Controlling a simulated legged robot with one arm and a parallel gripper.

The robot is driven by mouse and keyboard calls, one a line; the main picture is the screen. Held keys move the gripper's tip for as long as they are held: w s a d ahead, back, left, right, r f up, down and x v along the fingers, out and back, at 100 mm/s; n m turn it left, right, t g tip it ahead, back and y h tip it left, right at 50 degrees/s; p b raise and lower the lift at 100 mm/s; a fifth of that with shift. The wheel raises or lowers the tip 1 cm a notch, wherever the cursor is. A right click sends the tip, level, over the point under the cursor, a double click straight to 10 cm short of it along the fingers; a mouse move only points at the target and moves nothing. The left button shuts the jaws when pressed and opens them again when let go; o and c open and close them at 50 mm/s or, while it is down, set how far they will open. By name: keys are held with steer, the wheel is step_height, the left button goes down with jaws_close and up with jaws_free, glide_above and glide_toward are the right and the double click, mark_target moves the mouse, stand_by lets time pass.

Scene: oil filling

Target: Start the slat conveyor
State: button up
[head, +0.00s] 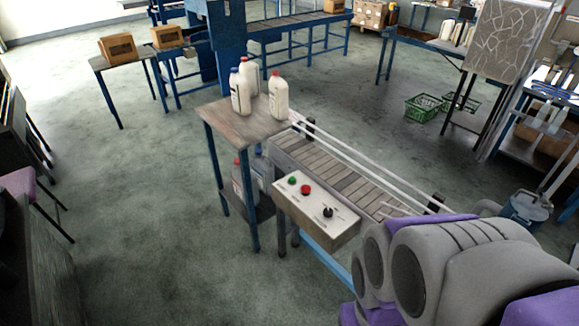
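The slat conveyor (345,180) has grey slats and pale side rails, and runs from the small table toward the lower right. A light control box (345,235) is fixed to its near side. On its top are a green button (292,180), a red button (306,189) and a black knob (328,212). My arm, grey and purple, fills the lower right and hides part of the conveyor's near right end. My gripper is not in view.
A small table (225,119) with several white bottles (279,97) stands at the conveyor's far left end. Jugs (240,180) sit on its lower shelf. Green baskets (423,107) lie on the floor behind. The floor left of the control box is clear.

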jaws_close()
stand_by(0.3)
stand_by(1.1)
